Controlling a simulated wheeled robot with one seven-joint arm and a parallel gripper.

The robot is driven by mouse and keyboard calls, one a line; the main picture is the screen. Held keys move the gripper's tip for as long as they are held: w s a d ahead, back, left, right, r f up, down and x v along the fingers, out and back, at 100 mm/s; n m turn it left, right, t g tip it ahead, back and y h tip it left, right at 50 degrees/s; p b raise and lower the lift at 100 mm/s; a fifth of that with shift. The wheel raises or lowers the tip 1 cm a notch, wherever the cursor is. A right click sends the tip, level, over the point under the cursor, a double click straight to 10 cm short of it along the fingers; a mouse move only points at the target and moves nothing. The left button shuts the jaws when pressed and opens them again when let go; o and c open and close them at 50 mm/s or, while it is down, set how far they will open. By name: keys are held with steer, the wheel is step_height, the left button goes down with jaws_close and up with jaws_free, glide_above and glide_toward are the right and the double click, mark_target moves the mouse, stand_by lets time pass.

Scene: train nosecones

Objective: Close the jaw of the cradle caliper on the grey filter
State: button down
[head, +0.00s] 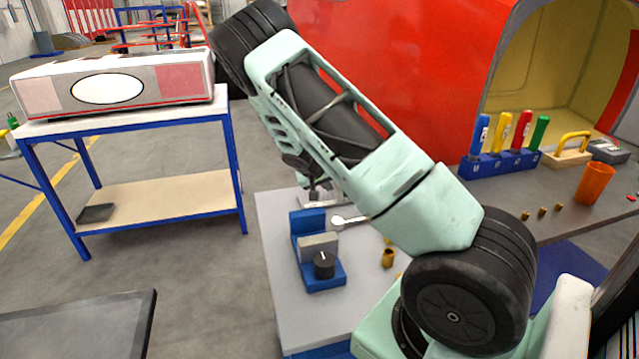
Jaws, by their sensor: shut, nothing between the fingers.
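The blue cradle caliper (303,226) stands on the grey tabletop, left of my arm. It has an upright blue block at its back and a black knob (324,265) with a white mark at its front. The grey filter (318,246) sits in it between the blue block and the knob. Whether the jaw touches the filter cannot be told at this size. My gripper (313,191) points down behind the cradle, near the table's back edge. It is small and partly hidden by my arm; it looks shut and empty, apart from the filter.
Metal tools (348,221) lie behind and right of the cradle. A brass fitting (388,258) stands to its right. The grey table (290,308) is clear in front of the cradle.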

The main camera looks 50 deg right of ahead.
stand_by(0.3)
steer(key=shift+s+d+f+b, duration=0.2)
steer(key=shift+s+d+b, duration=0.15)
steer(key=shift+b, duration=0.35)
steer(key=shift+d+r, duration=0.15)
